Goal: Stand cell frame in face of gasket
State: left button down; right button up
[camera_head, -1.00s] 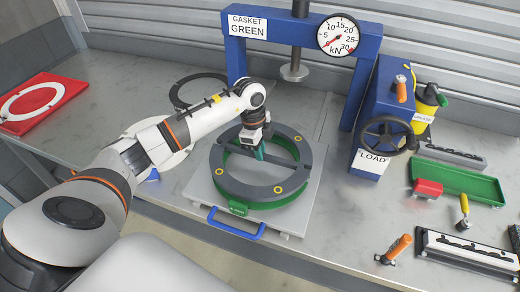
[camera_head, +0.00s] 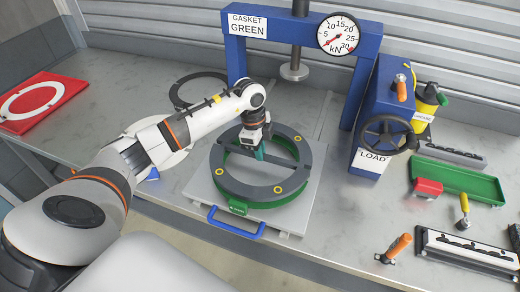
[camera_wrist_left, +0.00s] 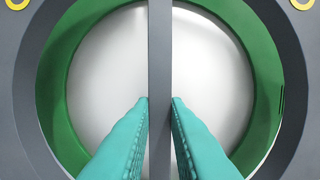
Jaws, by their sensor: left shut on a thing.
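The cell frame (camera_head: 226,178), a dark grey ring with a crossbar and yellow-rimmed holes, lies flat over the green ring-shaped gasket part (camera_head: 239,207) on the pale plate. Green shows below its front edge and inside its opening. I cannot tell whether the two touch. My left gripper (camera_head: 262,152) comes down from above, its teal fingers shut on the crossbar. In the left wrist view the fingers (camera_wrist_left: 160,105) sit on either side of the crossbar (camera_wrist_left: 160,45), with the green ring (camera_wrist_left: 262,75) around a pale centre. My right gripper is not in view.
The plate has a blue handle (camera_head: 236,224) in front. A blue press (camera_head: 300,36) with a "GASKET GREEN" sign and dial stands behind. The load wheel (camera_head: 387,137), green tray (camera_head: 458,180) and tools are right. A black ring (camera_head: 197,90) and red mat (camera_head: 40,103) are left.

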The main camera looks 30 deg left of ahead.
pick_arm(q)
jog(key=shift+f+b, duration=0.85)
jog(key=shift+f, duration=0.6)
jog(key=c, duration=1.3)
grip_release()
jog(key=r+b, duration=0.1)
jog(key=r, duration=0.2)
jog(key=a+r+b, duration=0.1)
jog(key=r, duration=0.3)
jog(key=r+b, duration=0.1)
jog(key=r, duration=0.2)
jog(key=shift+s+a+r, duration=0.2)
jog(key=shift+a+r, duration=0.1)
jog(key=shift+r, duration=0.7)
jog(key=shift+s+f, duration=0.1)
